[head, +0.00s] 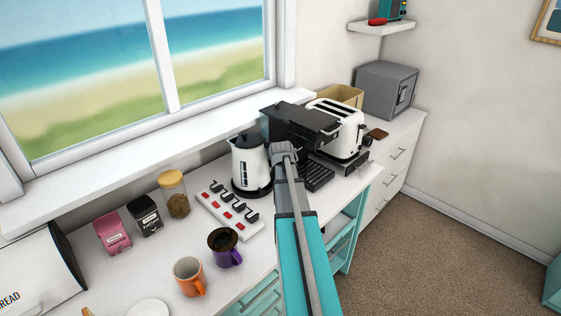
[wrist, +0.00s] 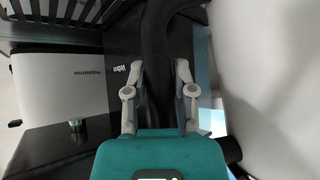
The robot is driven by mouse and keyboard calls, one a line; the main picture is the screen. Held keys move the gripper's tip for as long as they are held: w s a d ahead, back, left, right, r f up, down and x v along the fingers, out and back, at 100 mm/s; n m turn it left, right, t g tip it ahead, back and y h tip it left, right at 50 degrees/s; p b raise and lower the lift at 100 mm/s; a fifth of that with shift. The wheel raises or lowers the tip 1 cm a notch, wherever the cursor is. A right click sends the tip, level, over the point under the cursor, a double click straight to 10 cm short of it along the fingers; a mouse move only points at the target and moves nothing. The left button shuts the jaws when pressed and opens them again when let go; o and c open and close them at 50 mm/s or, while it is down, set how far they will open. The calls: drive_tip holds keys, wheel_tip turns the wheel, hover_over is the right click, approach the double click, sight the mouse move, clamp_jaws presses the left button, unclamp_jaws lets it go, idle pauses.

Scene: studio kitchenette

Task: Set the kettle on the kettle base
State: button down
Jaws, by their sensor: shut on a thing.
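The white kettle (head: 248,165) with a black lid stands upright on the counter side under the window in the head view. The black round kettle base (head: 252,193) shows directly under it; I cannot tell whether a small gap is left between them. My gripper (head: 282,152) is at the kettle's right side. In the wrist view my gripper (wrist: 158,80) is shut on the black kettle handle (wrist: 157,45), with a finger on either side. The kettle's white body (wrist: 275,75) fills the right of that view.
A black coffee machine (head: 300,122) and a white toaster (head: 338,122) stand close behind and right. A power strip (head: 228,208) lies left of the kettle. A purple mug (head: 224,248), an orange mug (head: 187,275) and jars stand nearer. The window sill runs behind.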

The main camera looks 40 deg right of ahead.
drive_tip(key=shift+f, duration=0.15)
drive_tip(key=c, duration=0.7)
unclamp_jaws()
drive_tip(key=p+v, duration=0.7)
drive_tip(key=v, duration=0.4)
idle(0.6)
idle(0.9)
